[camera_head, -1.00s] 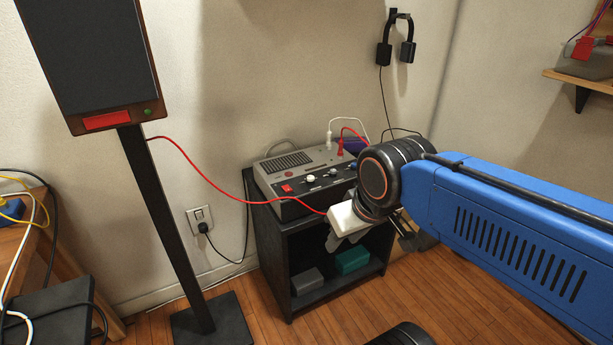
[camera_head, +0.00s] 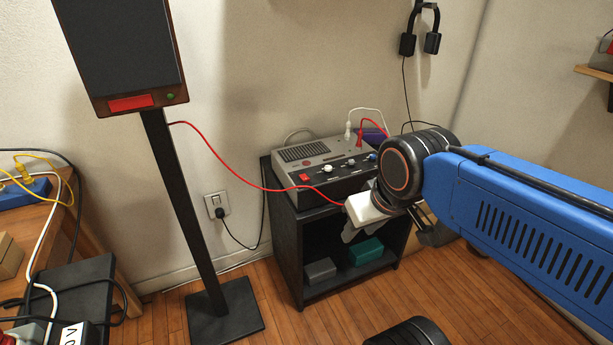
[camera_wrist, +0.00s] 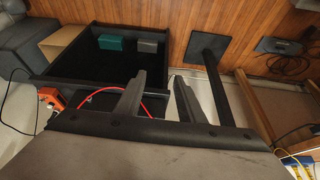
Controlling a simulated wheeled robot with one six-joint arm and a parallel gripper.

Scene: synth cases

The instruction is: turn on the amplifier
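The amplifier (camera_head: 312,154), a grey and black box with knobs and a red switch (camera_head: 305,178) at its front left, sits on top of a black shelf cabinet (camera_head: 287,240). I cannot tell whether the switch is on. My gripper (camera_wrist: 159,78) points down in front of the cabinet, to the right of the switch and lower. Its two dark fingers stand apart with nothing between them in the wrist view. A red cable runs from the speaker (camera_head: 120,50) toward the amplifier's front and passes close behind my gripper. The wrist view shows the cabinet upside down, with its open shelf (camera_wrist: 95,68).
The speaker stand (camera_head: 190,220) rises left of the cabinet. A black plug (camera_head: 221,212) is in the wall socket. A grey box (camera_head: 319,270) and a teal box (camera_head: 364,251) lie on the lower shelf. A wooden table (camera_head: 85,245) with cables is at left. Headphones (camera_head: 432,43) hang on the wall.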

